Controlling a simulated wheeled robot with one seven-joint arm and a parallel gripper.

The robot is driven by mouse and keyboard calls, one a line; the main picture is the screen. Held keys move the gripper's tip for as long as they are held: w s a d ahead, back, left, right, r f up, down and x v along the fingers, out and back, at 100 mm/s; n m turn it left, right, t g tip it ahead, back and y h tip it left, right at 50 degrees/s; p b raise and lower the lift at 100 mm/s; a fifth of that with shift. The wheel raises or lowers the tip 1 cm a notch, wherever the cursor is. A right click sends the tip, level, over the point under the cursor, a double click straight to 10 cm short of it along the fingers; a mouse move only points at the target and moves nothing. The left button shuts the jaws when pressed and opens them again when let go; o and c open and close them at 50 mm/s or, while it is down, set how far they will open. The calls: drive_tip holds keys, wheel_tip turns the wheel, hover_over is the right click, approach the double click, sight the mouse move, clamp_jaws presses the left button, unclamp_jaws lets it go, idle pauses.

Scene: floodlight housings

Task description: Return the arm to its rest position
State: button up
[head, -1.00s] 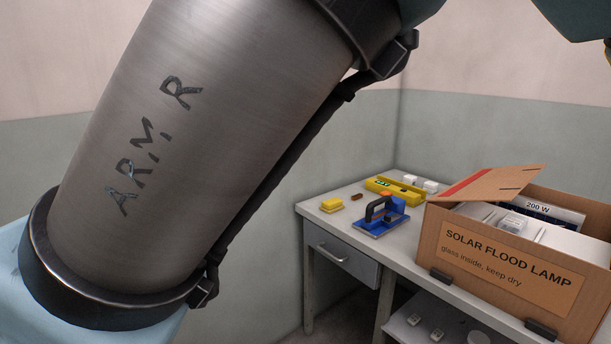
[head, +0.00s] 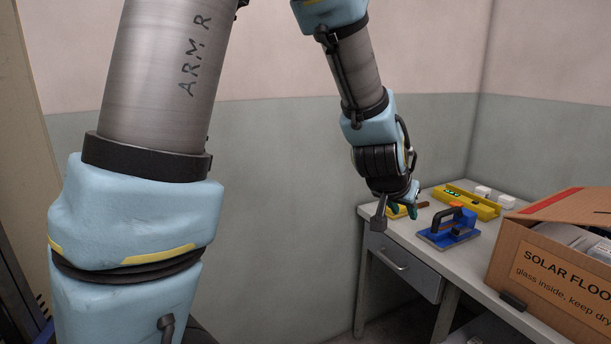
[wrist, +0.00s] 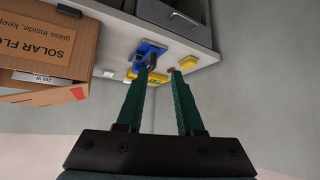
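My arm fills the left and middle of the head view, its grey upper link marked "ARM R". It bends over at the top and hangs down to my gripper (head: 408,209), which is near the left end of the workbench (head: 452,262). In the wrist view my gripper (wrist: 159,73) shows two green fingers spread apart with nothing between them. The head view does not show clearly how far the fingertips are above the bench.
On the bench are a blue tool with a black handle (head: 449,228), a yellow level (head: 474,203), a yellow block (wrist: 188,63), white blocks and an open cardboard box (head: 551,285) marked "SOLAR FLOO…". Walls stand behind. A drawer (head: 401,268) is under the bench's left end.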

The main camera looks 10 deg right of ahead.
drive_tip(key=w+a+f+n+g+y, duration=0.1)
drive_tip(key=a+f+n+y, duration=0.1)
drive_tip(key=a, duration=0.8)
drive_tip(key=w+a+f+n+g+y, duration=0.1)
drive_tip(key=a+n+y, duration=0.1)
drive_tip(key=a, duration=0.8)
drive_tip(key=s+a+f+n+g+y, duration=0.1)
drive_tip(key=s+a+n, duration=0.1)
drive_tip(key=a, duration=0.5)
drive_tip(key=s+a+f+n+g+y, duration=0.1)
drive_tip(key=s+a, duration=0.3)
drive_tip(key=a, duration=0.4)
drive_tip(key=shift+s+a+n+g, duration=0.15)
drive_tip(key=shift+n+g, duration=0.25)
drive_tip(key=shift+n, duration=0.1)
